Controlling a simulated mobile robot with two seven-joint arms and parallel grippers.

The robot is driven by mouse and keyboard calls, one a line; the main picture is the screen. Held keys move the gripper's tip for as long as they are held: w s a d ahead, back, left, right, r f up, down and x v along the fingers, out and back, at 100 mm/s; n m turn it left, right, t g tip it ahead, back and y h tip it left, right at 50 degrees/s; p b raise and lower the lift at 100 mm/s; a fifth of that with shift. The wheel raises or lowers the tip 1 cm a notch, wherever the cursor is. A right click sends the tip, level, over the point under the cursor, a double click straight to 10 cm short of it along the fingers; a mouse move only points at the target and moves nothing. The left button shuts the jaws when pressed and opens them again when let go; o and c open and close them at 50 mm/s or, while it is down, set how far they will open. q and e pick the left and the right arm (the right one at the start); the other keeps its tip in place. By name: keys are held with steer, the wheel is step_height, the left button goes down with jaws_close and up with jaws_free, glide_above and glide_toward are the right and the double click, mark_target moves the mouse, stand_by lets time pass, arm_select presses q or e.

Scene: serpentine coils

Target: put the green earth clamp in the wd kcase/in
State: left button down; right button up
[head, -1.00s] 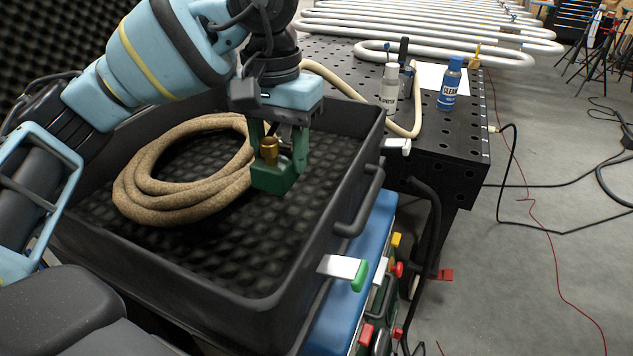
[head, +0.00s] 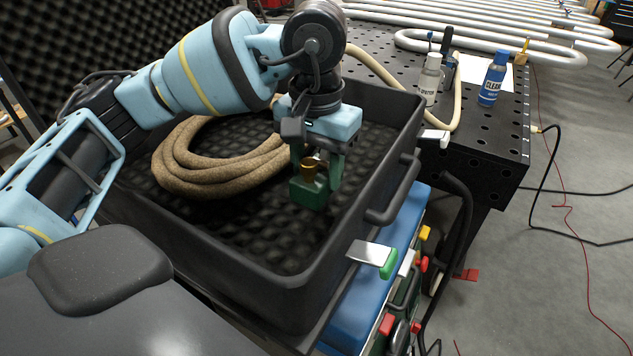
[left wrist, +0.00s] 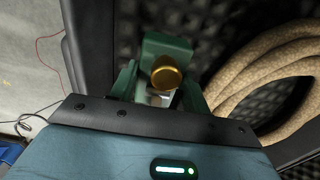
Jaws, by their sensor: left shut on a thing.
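The green earth clamp (head: 308,192), with a brass-coloured knob on it, is inside the outline of the black foam-lined case (head: 370,150). My left gripper (head: 322,160) points down and is shut on the clamp. In the left wrist view the clamp (left wrist: 168,50) and its brass knob sit between the fingers (left wrist: 160,90). The clamp is low over the foam; I cannot tell whether it touches it. My right gripper is not in view.
A coiled tan hose (head: 200,165) lies in the case, left of the clamp. The case's front foam is clear. A black perforated table (head: 490,140) behind holds a blue bottle (head: 493,78) and a white bottle (head: 429,80). A blue box (head: 345,310) is beneath the case.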

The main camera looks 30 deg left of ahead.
mark_target(316, 186)
arm_select(q)
steer(key=shift+f, duration=1.85)
steer(key=c, duration=0.7)
jaws_free()
step_height(316, 186, up, 12)
steer(key=shift+r+p, duration=0.1)
steer(key=shift+p, duration=0.3)
